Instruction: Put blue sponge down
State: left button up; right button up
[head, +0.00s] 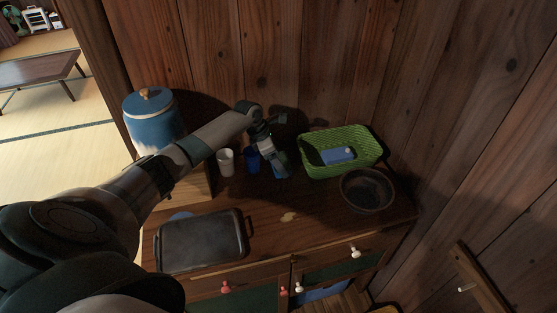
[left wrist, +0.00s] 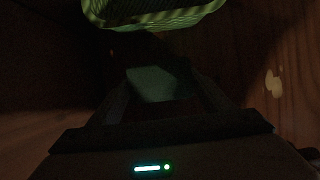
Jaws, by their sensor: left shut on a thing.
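My left gripper (head: 281,172) reaches down over the cabinet top, just left of the green basket. It is shut on the blue sponge (left wrist: 155,84), which shows dim blue-green between the fingers in the left wrist view. In the head view the gripper largely hides the sponge. Whether the sponge touches the wood is too dark to tell. My right gripper is not in view.
The green woven basket (head: 345,168) holds a blue item (head: 338,155). A white cup (head: 226,163) and a blue cup (head: 252,161) stand left of the gripper. A dark tray (head: 202,240) lies at front left.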

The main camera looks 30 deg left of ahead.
pick_arm(q)
jog(key=shift+f, duration=0.2)
jog(key=o, duration=1)
jog(key=shift+r, duration=0.2)
jog(key=shift+s+a+r+p, duration=0.15)
jog(key=shift+r+p, duration=0.25)
jog(key=shift+p, duration=0.25)
jog(key=p+v, duration=1.1)
jog(key=p, duration=0.1)
